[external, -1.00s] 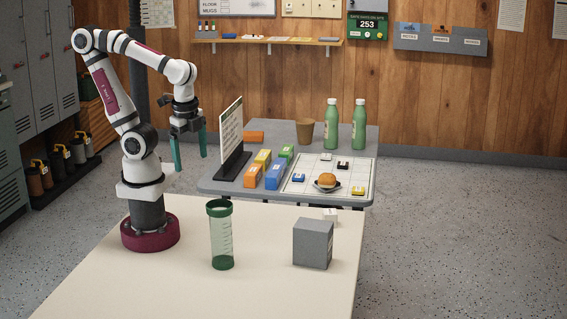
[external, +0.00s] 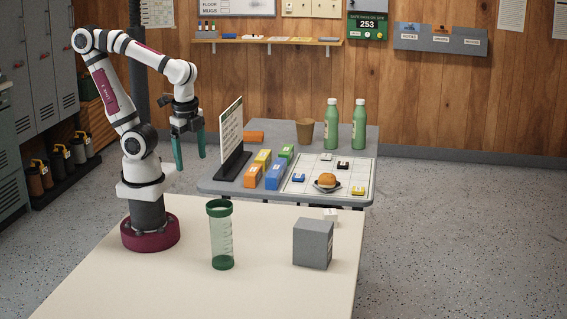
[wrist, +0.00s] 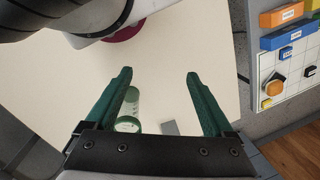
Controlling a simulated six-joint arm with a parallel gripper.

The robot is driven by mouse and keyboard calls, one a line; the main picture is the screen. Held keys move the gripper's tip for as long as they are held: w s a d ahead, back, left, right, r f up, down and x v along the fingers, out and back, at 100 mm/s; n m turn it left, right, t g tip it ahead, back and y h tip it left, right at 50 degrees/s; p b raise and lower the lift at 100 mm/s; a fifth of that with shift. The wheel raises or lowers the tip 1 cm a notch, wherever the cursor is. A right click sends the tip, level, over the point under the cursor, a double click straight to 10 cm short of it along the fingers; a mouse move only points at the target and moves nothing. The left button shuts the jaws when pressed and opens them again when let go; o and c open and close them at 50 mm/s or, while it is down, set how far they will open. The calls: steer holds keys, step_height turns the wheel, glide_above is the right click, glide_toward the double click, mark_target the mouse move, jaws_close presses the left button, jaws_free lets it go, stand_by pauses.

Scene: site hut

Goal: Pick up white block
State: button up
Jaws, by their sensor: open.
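A small white block (external: 331,215) sits on the cream table near its far right edge, just behind a larger grey box (external: 313,243) that partly hides it in the external view. I cannot make out the white block in the wrist view. My gripper (external: 190,167) hangs with its green fingers pointing down, high above the table's far left part, well to the left of the block. Its two fingers (wrist: 160,75) are apart with nothing held between them. The grey box (wrist: 170,128) shows partly beyond the fingers in the wrist view.
A clear container with a green lid (external: 220,235) stands upright on the cream table (external: 160,290), left of the grey box. Behind is a grey table (external: 215,186) with a sign, coloured boxes, a gridded board, a cup and green bottles. The cream table's front is clear.

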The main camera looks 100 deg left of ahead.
steer(key=n+t, duration=0.5)
steer(key=t, duration=0.6)
glide_toward(325, 211)
steer(key=shift+h, duration=0.3)
steer(key=d, duration=0.1)
steer(key=w+d, duration=0.1)
steer(key=w+d+f, duration=0.1)
steer(key=d, duration=0.1)
steer(key=shift+d, duration=0.15)
steer(key=a+f+n, duration=0.1)
steer(key=a+n+t+y, duration=0.1)
steer(key=a+f+n+t, duration=0.1)
steer(key=shift+s+a+f+y, duration=0.25)
steer(key=shift+f+y, duration=0.05)
steer(key=shift+y, duration=0.1)
steer(key=shift+w+a+f, duration=0.1)
steer(key=shift+w+a, duration=0.1)
steer(key=x, duration=0.7)
steer(key=shift+a, duration=0.1)
steer(key=shift+r, duration=0.2)
jaws_close()
